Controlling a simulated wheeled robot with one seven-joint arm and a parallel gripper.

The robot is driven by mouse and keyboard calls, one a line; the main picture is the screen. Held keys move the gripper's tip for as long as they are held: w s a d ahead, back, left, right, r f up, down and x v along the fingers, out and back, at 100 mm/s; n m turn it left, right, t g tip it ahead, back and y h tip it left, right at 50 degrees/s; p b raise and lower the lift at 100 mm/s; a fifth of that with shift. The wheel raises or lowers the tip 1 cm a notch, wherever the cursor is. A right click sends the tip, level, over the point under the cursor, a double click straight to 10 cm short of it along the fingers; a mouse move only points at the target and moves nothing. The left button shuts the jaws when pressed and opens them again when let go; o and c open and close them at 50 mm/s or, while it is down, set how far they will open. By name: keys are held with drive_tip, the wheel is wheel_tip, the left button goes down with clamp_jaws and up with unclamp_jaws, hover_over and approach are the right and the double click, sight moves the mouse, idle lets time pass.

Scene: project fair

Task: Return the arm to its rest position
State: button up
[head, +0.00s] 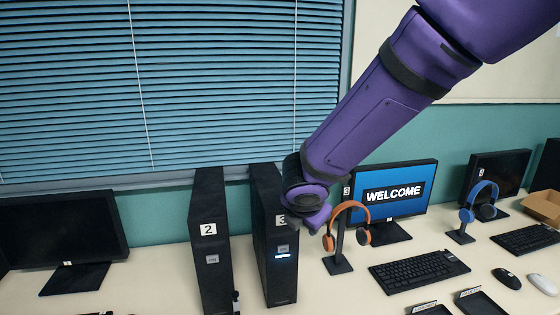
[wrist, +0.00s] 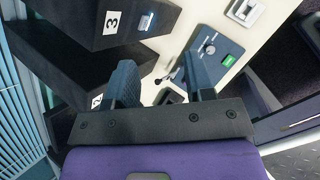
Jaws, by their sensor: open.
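My purple arm reaches in from the upper right of the head view. My gripper (wrist: 160,85) shows in the wrist view with its two dark fingers apart and nothing between them. In the head view the wrist end hangs by the top front of the black computer tower labelled 3 (head: 276,270); the fingers are hard to make out there. The tower labelled 3 also shows at the upper left of the wrist view (wrist: 105,20). Whether the gripper touches the tower cannot be told.
Tower 2 (head: 210,265) stands to the left. An orange headset (head: 330,240) on a stand and the WELCOME monitor (head: 392,192) are close to the right of my wrist. A keyboard (head: 420,270) lies in front. Blinds (head: 80,90) cover the window behind.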

drive_tip(key=s+d+r+m+g+h, duration=0.1)
drive_tip(key=s+d+r+m, duration=0.3)
drive_tip(key=d+r+m, duration=0.4)
drive_tip(key=s+d+r+m, duration=0.3)
drive_tip(key=s+d+m, duration=0.15)
drive_tip(key=d, duration=0.55)
drive_tip(key=s+d+r+m+y, duration=0.1)
drive_tip(key=s+d+r+m, duration=0.1)
drive_tip(key=s+m, duration=0.5)
drive_tip(key=s+d+r+m+y, duration=0.1)
drive_tip(key=s+d+r+m, duration=0.1)
drive_tip(key=s+d+m, duration=0.2)
drive_tip(key=s+m, duration=0.3)
drive_tip(key=s, duration=0.2)
drive_tip(key=shift+s+d+g, duration=0.25)
drive_tip(key=shift+d+g, duration=0.15)
